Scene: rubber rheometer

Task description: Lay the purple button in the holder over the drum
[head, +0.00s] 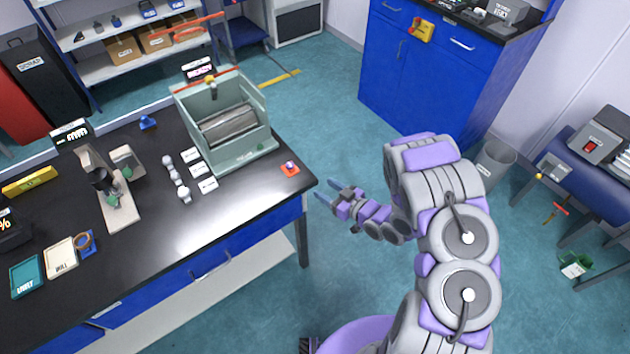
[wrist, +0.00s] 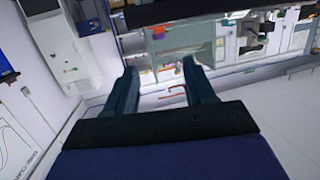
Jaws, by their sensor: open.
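The grey drum (head: 228,126) lies across the inside of a pale green open-topped machine (head: 262,140). My gripper (head: 324,190) is open and empty in the air, just off the bench's right end, right of and a little below the pad. In the wrist view its fingers (wrist: 160,78) are apart with nothing between them.
A microscope-like instrument (head: 112,190) stands farther left. Blue cabinets (head: 425,65) stand at the back. The floor (head: 330,110) between bench and cabinets is clear.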

